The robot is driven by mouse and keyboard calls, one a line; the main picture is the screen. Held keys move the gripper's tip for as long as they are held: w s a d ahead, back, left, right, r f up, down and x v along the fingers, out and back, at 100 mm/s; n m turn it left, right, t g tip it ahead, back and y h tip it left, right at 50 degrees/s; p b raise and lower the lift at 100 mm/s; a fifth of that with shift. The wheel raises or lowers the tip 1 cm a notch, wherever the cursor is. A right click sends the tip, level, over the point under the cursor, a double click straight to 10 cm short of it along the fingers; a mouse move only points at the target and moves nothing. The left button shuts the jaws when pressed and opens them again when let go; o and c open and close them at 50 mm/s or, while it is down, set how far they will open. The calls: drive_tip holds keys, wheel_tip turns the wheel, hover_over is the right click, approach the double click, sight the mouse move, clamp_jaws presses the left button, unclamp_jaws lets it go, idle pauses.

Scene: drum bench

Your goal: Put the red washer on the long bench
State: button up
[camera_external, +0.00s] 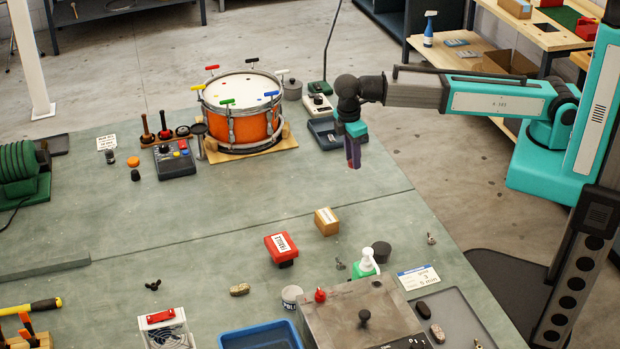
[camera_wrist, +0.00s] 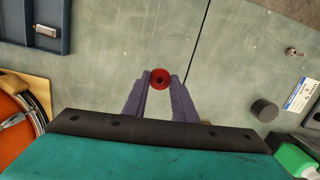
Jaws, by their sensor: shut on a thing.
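The red washer (camera_wrist: 160,71), a small ring with a dark hole, sits between the tips of my purple fingers in the wrist view. My gripper (camera_external: 354,160) is shut on it and points down over the right part of the long green-topped bench (camera_external: 180,215). In the external view the washer is mostly hidden by the fingers. The bench top also shows below the fingers in the wrist view (camera_wrist: 235,65). The gripper looks to be above the surface; the exact height is hard to tell.
An orange drum (camera_external: 238,125) and a blue-grey tray (camera_external: 325,132) stand left of my gripper. A tan box (camera_external: 326,222), a red labelled box (camera_external: 281,250), a dark cylinder (camera_external: 382,252) and a green bottle (camera_external: 366,262) stand nearer. The bench below the gripper is mostly clear.

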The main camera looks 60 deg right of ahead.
drive_tip(key=w+d+m+b, duration=0.2)
drive_tip(key=w+d, duration=0.1)
drive_tip(key=d, duration=1.2)
drive_tip(key=w+d+m+b, duration=0.2)
drive_tip(key=w+d+b, duration=0.1)
drive_tip(key=d, duration=1.2)
drive_tip(key=shift+w+r+b, duration=0.25)
drive_tip(key=shift+r+b, duration=0.1)
